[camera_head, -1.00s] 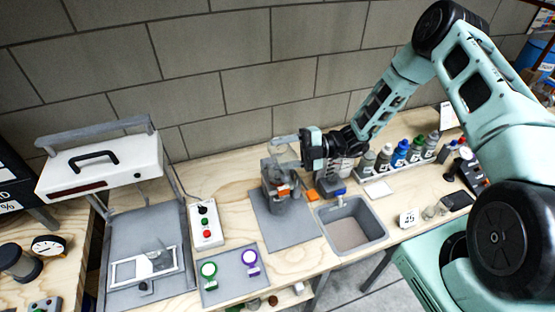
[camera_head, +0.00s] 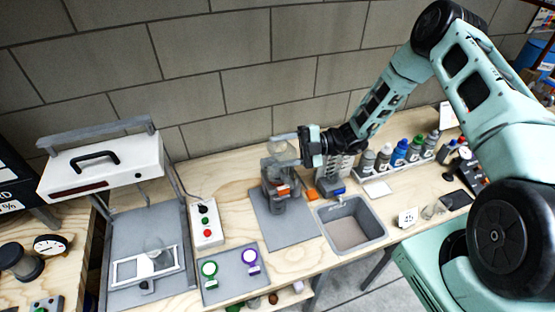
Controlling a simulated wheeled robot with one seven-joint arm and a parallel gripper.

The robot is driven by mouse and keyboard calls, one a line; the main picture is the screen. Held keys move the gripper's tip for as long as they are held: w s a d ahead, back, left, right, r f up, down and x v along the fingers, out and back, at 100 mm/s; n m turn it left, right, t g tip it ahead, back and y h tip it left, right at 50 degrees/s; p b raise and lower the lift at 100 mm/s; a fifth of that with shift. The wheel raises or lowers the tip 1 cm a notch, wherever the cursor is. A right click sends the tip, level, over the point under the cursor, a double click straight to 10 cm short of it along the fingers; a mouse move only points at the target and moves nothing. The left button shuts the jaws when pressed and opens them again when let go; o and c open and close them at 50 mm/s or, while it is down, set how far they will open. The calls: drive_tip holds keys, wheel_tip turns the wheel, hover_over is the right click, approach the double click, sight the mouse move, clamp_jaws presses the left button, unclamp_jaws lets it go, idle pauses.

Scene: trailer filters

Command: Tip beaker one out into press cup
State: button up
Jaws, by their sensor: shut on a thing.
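My gripper (camera_head: 300,151) is shut on a clear beaker (camera_head: 282,146), which it holds above a grey press-like fixture (camera_head: 275,176) with orange parts. The beaker's tilt and contents are too small to make out. The fixture stands on a grey mat (camera_head: 289,228) at the middle of the bench. A cup in the fixture cannot be told apart from its grey body, and the beaker and gripper partly cover its top.
A grey sink basin (camera_head: 350,245) lies right of the mat. Several bottles (camera_head: 399,154) stand in a row behind it, and a clear glass vessel (camera_head: 431,211) stands near a "25" card (camera_head: 408,217). A control box (camera_head: 206,224) and a white-topped machine (camera_head: 100,168) are at left.

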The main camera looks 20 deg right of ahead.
drive_tip(key=shift+w+r+m+p, duration=0.4)
drive_tip(key=shift+w+m, duration=0.2)
drive_tip(key=shift+m, duration=0.5)
idle(0.6)
idle(0.9)
